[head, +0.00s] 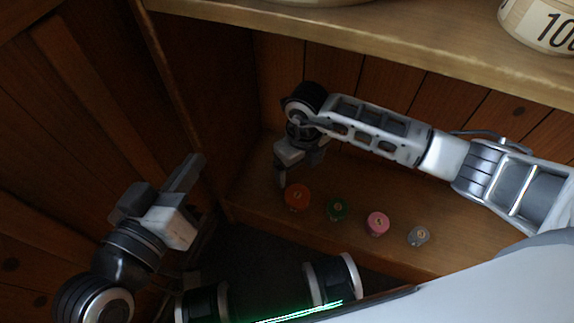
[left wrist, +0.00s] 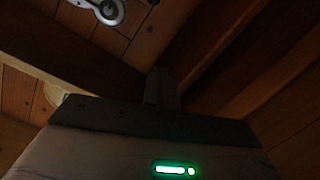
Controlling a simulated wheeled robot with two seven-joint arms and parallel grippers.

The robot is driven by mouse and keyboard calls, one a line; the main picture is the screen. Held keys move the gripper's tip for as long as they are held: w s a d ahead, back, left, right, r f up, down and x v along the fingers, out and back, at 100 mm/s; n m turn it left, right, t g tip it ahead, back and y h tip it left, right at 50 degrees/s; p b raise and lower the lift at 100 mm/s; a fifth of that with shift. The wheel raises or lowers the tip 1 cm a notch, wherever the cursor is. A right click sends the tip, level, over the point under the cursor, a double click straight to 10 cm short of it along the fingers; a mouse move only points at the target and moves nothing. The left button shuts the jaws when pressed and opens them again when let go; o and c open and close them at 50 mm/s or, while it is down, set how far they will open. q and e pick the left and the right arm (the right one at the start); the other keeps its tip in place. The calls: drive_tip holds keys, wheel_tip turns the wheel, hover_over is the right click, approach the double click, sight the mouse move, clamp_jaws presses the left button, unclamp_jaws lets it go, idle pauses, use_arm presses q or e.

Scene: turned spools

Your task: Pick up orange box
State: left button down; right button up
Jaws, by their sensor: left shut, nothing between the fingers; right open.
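The orange box (head: 297,198) is a small, round, orange-topped item on the lower wooden shelf, the leftmost in a row. My right gripper (head: 290,176) reaches over the shelf from the right. It is open, with its fingers just above and behind the orange box in the picture; whether they touch it I cannot tell. My left gripper (head: 190,172) is shut and empty, off to the left near the dark wooden wall. Its shut fingers also show in the left wrist view (left wrist: 162,88). The orange box is not in the left wrist view.
A green item (head: 337,208), a pink item (head: 377,223) and a grey item (head: 418,236) stand to the right of the orange box on the lower shelf (head: 455,245). An upper shelf (head: 390,47) overhangs my right arm and bears a pale, labelled round container (head: 540,22).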

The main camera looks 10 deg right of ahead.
drive_tip(key=f, duration=0.1)
drive_tip(key=b, duration=0.3)
hover_over(299, 197)
wheel_tip(299, 197, down, 5)
drive_tip(key=shift+w+f, duration=0.15)
wheel_tip(299, 197, down, 4)
drive_tip(key=shift+b, duration=0.85)
drive_tip(key=shift+f, duration=0.4)
wheel_tip(299, 197, down, 5)
drive_tip(key=b, duration=0.3)
drive_tip(key=shift+r, duration=0.1)
use_arm(q)
wheel_tip(299, 197, up, 11)
drive_tip(key=w+m+t+h, duration=0.1)
drive_tip(key=m+t+h, duration=0.4)
drive_tip(key=m+h, duration=0.2)
drive_tip(key=shift+w+a+m, duration=0.15)
drive_tip(key=shift+m, duration=0.75)
use_arm(e)
drive_tip(key=c, duration=1.1)
